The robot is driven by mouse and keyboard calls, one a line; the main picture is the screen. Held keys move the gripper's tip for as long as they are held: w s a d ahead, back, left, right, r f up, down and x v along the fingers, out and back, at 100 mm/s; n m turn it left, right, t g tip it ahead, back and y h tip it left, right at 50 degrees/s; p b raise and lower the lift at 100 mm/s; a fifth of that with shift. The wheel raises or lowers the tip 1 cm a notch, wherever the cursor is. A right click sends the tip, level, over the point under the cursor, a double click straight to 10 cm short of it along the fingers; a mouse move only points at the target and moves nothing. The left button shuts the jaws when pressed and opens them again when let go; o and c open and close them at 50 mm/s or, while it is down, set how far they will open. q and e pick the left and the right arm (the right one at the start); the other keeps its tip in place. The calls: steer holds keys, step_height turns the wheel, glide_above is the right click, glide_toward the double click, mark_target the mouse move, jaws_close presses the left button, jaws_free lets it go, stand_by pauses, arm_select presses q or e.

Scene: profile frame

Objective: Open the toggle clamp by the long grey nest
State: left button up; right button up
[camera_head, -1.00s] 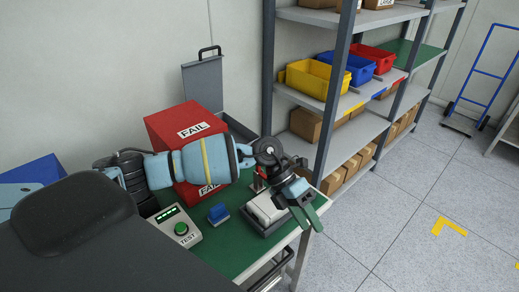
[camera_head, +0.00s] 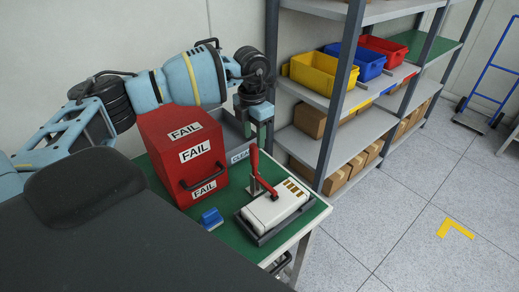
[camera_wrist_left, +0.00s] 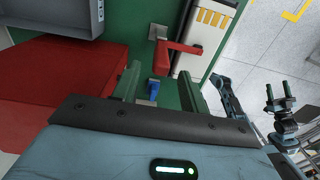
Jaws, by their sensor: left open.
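The long grey nest (camera_head: 262,238) lies on the green bench top with a white part (camera_head: 277,205) in it. The toggle clamp (camera_head: 254,168) stands at the nest's back left side, its red lever pointing up. In the left wrist view the red lever (camera_wrist_left: 183,47) shows ahead of the fingers, beside the white part (camera_wrist_left: 208,40). My left gripper (camera_head: 261,135) points down, above and behind the clamp, apart from it. Its green fingers (camera_wrist_left: 158,88) are spread and empty. My right gripper (camera_wrist_left: 279,92) shows small at the right of the left wrist view, its fingers apart.
A red FAIL box (camera_head: 182,155) stands left of the clamp, with a grey bin (camera_head: 236,139) behind it. A small blue block (camera_head: 211,218) lies left of the nest. A grey shelf rack (camera_head: 345,110) with coloured bins stands behind the bench on the right.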

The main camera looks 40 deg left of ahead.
mark_target(254, 155)
arm_select(q)
steer(key=shift+s+r, duration=0.1)
steer(key=shift+s, duration=0.05)
steer(key=shift+s+f, duration=0.1)
steer(key=shift+f, duration=0.4)
steer(key=shift+d+f, duration=0.1)
steer(key=shift+f, duration=3.35)
jaws_close()
